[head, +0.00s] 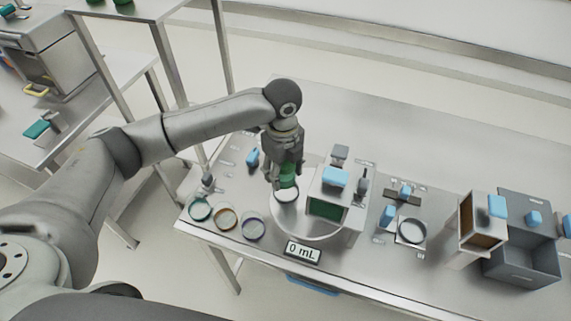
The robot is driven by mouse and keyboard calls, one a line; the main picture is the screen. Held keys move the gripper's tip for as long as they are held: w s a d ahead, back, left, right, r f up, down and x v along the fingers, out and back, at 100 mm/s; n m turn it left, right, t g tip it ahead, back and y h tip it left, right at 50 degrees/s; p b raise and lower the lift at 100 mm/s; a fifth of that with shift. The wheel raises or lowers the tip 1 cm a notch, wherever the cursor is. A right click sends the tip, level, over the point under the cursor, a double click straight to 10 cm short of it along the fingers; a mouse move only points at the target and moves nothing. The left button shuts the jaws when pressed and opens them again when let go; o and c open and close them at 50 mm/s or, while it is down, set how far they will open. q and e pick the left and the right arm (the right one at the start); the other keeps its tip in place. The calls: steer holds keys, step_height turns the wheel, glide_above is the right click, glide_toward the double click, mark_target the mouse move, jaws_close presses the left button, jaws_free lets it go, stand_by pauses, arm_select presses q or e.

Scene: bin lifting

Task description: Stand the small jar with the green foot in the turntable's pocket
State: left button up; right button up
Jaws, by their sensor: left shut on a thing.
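My left gripper (286,182) comes down from above at the middle of the bench and is shut on the small jar (289,172), whose green part shows between the fingers. The fingers hide much of the jar. The turntable (312,233) is a pale round plate below and just right of the gripper. A pale round shape (286,195) shows right under the fingertips; I cannot tell whether it is the pocket or part of the jar, nor whether the jar touches the turntable. My right gripper is not in view.
A boxy device (328,207) with a green front and blue top stands close right of the gripper. Three round dishes (226,220) lie at left, and a "0 mL" display (302,252) at the front. Grey bins (527,262) stand far right. The bench's back is clear.

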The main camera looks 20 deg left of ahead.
mark_target(285, 179)
arm_select(q)
steer(key=m, duration=0.1)
steer(key=w+m, duration=0.1)
steer(key=m, duration=0.1)
steer(key=shift+w+d+f, duration=0.1)
steer(key=shift+w+f, duration=0.05)
steer(key=shift+f, duration=0.3)
step_height(285, 179, down, 4)
steer(key=b, duration=0.4)
steer(key=shift+f, duration=0.3)
steer(key=shift+p, duration=0.65)
stand_by(0.6)
steer(key=shift+p, duration=0.3)
